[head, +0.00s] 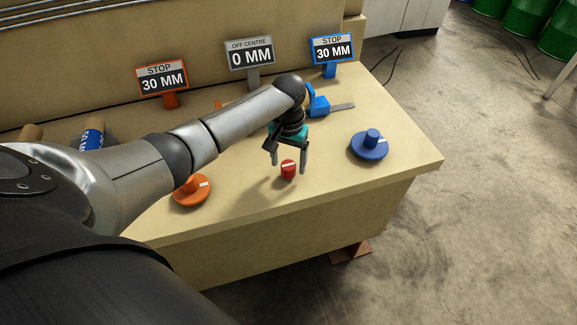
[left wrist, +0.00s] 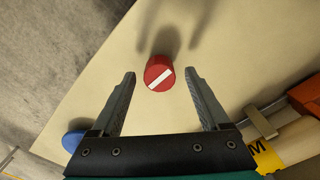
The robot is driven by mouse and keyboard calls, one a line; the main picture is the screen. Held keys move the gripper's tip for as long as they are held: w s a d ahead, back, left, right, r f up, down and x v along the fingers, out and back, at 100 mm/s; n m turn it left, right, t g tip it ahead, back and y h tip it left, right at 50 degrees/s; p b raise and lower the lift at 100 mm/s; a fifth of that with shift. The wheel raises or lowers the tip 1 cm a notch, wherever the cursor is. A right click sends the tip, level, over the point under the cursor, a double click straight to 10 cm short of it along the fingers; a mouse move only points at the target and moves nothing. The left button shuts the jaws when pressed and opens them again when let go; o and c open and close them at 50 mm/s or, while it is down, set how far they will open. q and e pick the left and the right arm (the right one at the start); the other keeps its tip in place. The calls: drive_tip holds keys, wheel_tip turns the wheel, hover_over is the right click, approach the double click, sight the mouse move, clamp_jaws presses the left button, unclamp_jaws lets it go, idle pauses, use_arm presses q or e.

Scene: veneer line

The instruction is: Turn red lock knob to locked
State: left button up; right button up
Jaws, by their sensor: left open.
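The red lock knob (head: 288,170) stands on the beige bench top, near its front edge, with a white line across its top. My left gripper (head: 289,165) is open and points down at it in the head view, with its fingers on either side of the knob as seen there. In the left wrist view the red knob (left wrist: 159,73) lies between and just beyond the two open fingertips (left wrist: 160,76); its white line runs diagonally. I cannot tell whether either finger touches it. My right gripper is not in view.
An orange knob (head: 192,190) stands left of the red knob and a blue knob (head: 370,145) right. Behind are signs reading 30 MM (head: 162,78), 0 MM (head: 250,55) and 30 MM (head: 332,48). A blue pointer (head: 318,102) lies behind my gripper. Concrete floor is open at the right.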

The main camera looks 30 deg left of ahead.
use_arm(q)
drive_tip(key=shift+f, duration=0.8)
drive_tip(key=shift+c, duration=0.4)
clamp_jaws()
